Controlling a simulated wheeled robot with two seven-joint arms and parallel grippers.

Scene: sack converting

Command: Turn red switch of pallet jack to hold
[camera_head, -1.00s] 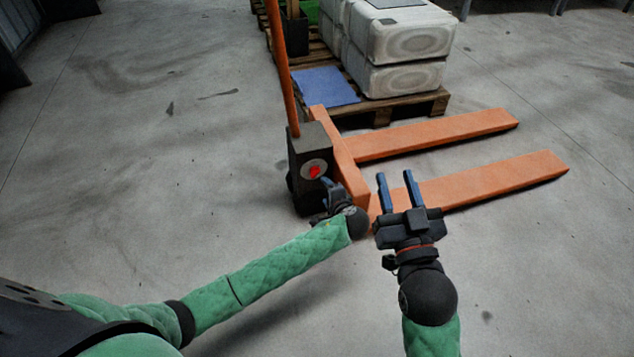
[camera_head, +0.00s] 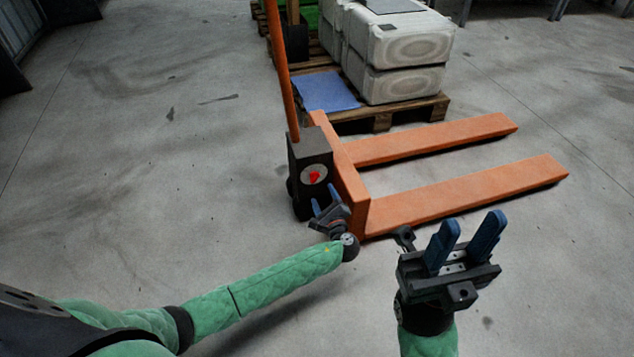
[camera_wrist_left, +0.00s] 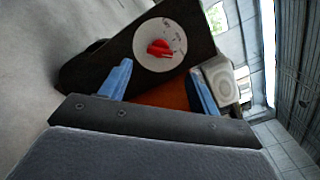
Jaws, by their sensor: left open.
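The orange pallet jack (camera_head: 352,193) has a dark housing (camera_head: 312,155) at its handle end. The red switch (camera_head: 314,177) sits on a round pale dial on the housing's near face. The switch (camera_wrist_left: 160,48) also shows in the left wrist view, on the pale dial (camera_wrist_left: 176,32) with small marks I cannot read. My left gripper (camera_head: 325,194) is open and empty, just below the dial and apart from the switch. In the wrist view its blue fingers are spread below the dial. My right gripper (camera_head: 466,240) is open and empty, over the floor in front of the near fork.
The orange handle bar (camera_head: 283,75) rises from the housing. Two forks (camera_head: 480,190) stretch to the right. A wooden pallet (camera_head: 405,108) behind carries white containers (camera_head: 405,50) and a blue sheet (camera_head: 326,91). The floor to the left is clear.

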